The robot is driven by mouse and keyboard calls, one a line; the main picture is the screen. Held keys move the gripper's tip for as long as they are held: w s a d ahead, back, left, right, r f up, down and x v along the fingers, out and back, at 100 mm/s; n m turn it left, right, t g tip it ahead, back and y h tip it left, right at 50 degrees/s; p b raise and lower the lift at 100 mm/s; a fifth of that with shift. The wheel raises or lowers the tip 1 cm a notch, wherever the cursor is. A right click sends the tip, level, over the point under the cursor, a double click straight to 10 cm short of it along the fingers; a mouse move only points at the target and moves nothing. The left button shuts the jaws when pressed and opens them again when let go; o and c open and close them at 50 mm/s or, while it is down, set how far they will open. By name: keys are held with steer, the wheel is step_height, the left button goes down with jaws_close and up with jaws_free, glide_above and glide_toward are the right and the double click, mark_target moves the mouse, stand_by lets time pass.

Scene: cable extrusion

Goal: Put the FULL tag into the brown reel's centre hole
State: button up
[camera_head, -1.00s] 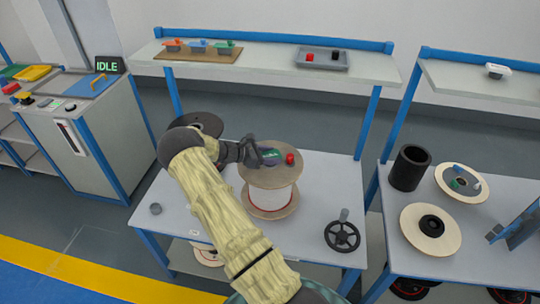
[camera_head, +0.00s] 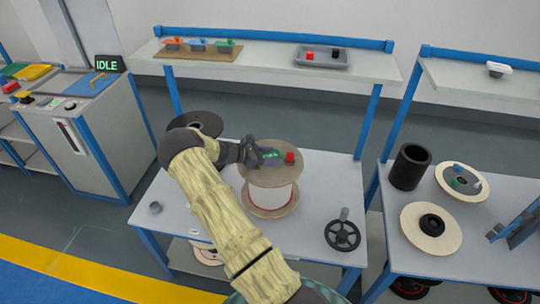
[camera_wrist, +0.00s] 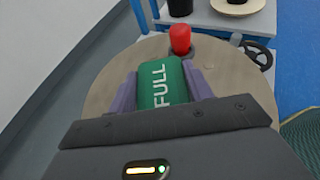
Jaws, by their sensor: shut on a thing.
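The brown reel (camera_head: 287,177) stands upright on the table, with white cable wound between its flanges. My gripper (camera_head: 268,154) is over the left part of its top flange. In the wrist view my gripper (camera_wrist: 160,88) is shut on the green FULL tag (camera_wrist: 163,84), one purple finger on each side. The tag also shows in the head view (camera_head: 273,154). A red piece (camera_wrist: 180,39) stands on the flange just beyond the tag; it also shows in the head view (camera_head: 290,157). The centre hole is not visible; the tag and gripper cover the middle of the flange.
A black handwheel (camera_head: 342,235) and a small grey cup (camera_head: 155,208) are on the table. A dark reel (camera_head: 206,124) stands behind my arm. The right table holds a black cylinder (camera_head: 409,167) and pale discs (camera_head: 430,228). A shelf (camera_head: 270,62) runs behind.

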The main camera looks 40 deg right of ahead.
steer(key=shift+f, duration=0.35)
steer(key=o, duration=0.7)
steer(key=shift+p+v, duration=1.3)
steer(key=shift+v, duration=4.2)
